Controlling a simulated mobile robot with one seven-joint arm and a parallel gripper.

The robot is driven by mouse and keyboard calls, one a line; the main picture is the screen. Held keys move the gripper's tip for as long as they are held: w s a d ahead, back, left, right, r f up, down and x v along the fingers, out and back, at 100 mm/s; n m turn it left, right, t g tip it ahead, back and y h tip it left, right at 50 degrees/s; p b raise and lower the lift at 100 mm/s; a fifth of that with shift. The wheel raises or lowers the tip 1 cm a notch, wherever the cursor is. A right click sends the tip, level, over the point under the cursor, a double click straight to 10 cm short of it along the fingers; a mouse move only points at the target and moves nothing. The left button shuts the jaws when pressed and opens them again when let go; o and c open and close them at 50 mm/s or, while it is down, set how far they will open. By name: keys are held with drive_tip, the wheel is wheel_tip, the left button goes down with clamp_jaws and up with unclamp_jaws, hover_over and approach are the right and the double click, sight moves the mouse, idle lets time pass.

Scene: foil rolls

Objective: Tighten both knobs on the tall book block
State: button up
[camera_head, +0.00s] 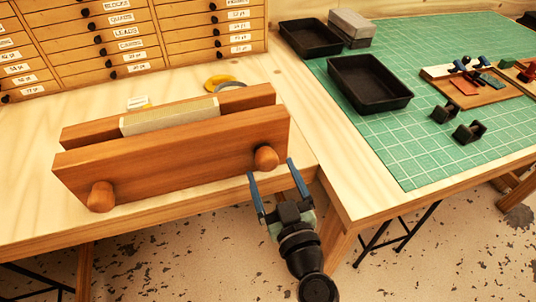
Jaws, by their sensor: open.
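A wooden press (170,150) of two long reddish-brown boards stands on the light wooden table. A pale block (170,116), likely the book block, sits between the boards, only its top showing. The front board carries two wooden knobs: the left knob (101,197) near its lower left end and the right knob (266,158) near its right end. My gripper (271,177) is open in front of the right knob, past the table's front edge in the picture. Its blue fingers point toward the knob, one tip to each side and below it. I cannot tell whether they touch.
A drawer cabinet (130,45) stands behind the press. A yellow tape roll (222,82) lies behind it. Black trays (369,84), dark weights (470,131) and a wooden board with tools (470,85) rest on the green mat (420,155) at right.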

sight(269, 167)
drive_tip(key=shift+p+x, duration=0.35)
drive_tip(key=shift+x, duration=1.6)
drive_tip(key=shift+c, duration=0.3)
drive_tip(key=c, duration=1.3)
